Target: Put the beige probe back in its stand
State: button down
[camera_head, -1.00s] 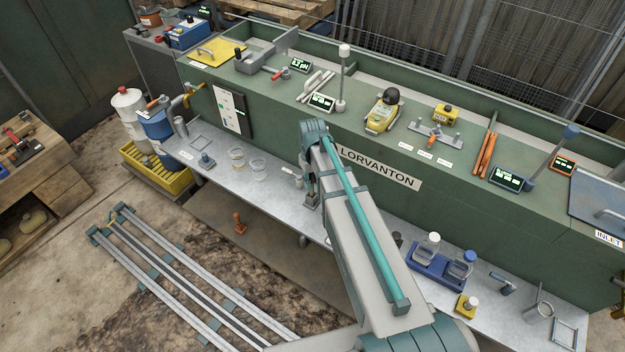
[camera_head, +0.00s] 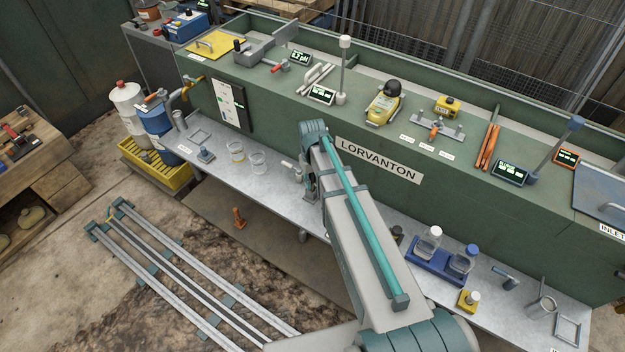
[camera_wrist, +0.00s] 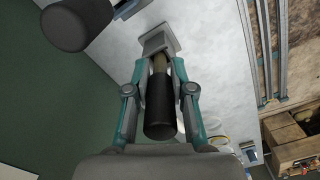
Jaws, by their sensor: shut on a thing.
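My gripper (camera_wrist: 159,78) is shut on the beige probe (camera_wrist: 159,64). The probe has a black handle (camera_wrist: 160,110) between my teal fingers and a short beige shaft at its far end. A grey stand (camera_wrist: 158,38) on the metal shelf lies just beyond the shaft in the wrist view. The shaft overlaps the stand there; I cannot tell whether it is inside or only above it. In the head view my gripper (camera_head: 311,178) is low over the shelf, and my arm hides most of the probe.
Another black cylinder (camera_wrist: 77,22) stands close by at the upper left of the wrist view. The green panel (camera_wrist: 38,105) borders the shelf.

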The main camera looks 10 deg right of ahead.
jog(key=c, duration=0.9)
grip_release()
jog(key=shift+r, duration=0.1)
notch_tip(320, 180, up, 12)
jog(key=shift+w+f, duration=0.1)
